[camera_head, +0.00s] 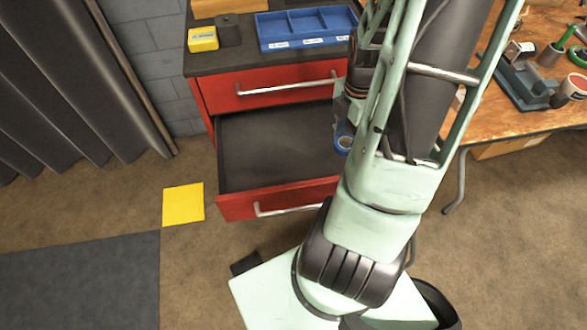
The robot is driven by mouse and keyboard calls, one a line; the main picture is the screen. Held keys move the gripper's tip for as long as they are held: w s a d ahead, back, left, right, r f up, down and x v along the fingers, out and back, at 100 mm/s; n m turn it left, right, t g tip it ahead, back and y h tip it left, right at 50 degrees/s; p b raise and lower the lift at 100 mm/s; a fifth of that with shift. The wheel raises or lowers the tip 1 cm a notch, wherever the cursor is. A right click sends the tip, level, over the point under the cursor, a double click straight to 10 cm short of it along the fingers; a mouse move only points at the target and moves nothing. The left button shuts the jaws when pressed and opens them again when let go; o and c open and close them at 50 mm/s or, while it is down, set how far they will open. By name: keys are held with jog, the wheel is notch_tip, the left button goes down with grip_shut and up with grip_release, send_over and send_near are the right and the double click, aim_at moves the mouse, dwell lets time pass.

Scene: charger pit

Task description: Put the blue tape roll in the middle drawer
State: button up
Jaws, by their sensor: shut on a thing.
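The red cabinet's middle drawer (270,155) is pulled open, and its visible dark floor is empty. The blue tape roll (344,143) shows at the drawer's right side, partly hidden behind my arm. My gripper (342,122) is mostly hidden by my arm and is shut on the blue tape roll. The roll appears over the right part of the open drawer. I cannot tell its height above the drawer floor.
The top drawer (240,90) is shut. A blue tray (305,27) and a yellow box (203,39) stand on the cabinet top. A wooden workbench (520,100) with tools stands at right. A yellow square (183,205) lies on the floor at left.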

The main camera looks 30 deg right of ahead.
notch_tip(320, 180, down, 2)
jog(key=s+n, duration=0.1)
jog(key=b, duration=0.8)
send_over(296, 171)
jog(key=f, duration=0.9)
jog(key=shift+s+d+f, duration=0.1)
jog(key=shift+s+d, duration=0.1)
jog(key=shift+d, duration=0.05)
jog(key=shift+w+a+f, duration=0.1)
jog(key=shift+a+f, duration=0.05)
jog(key=shift+f, duration=0.15)
jog(key=shift+w+a+f+b, duration=0.1)
jog(key=shift+f+b, duration=1.15)
jog(key=shift+f, duration=0.35)
jog(key=shift+f, duration=0.2)
jog(key=o, duration=1.1)
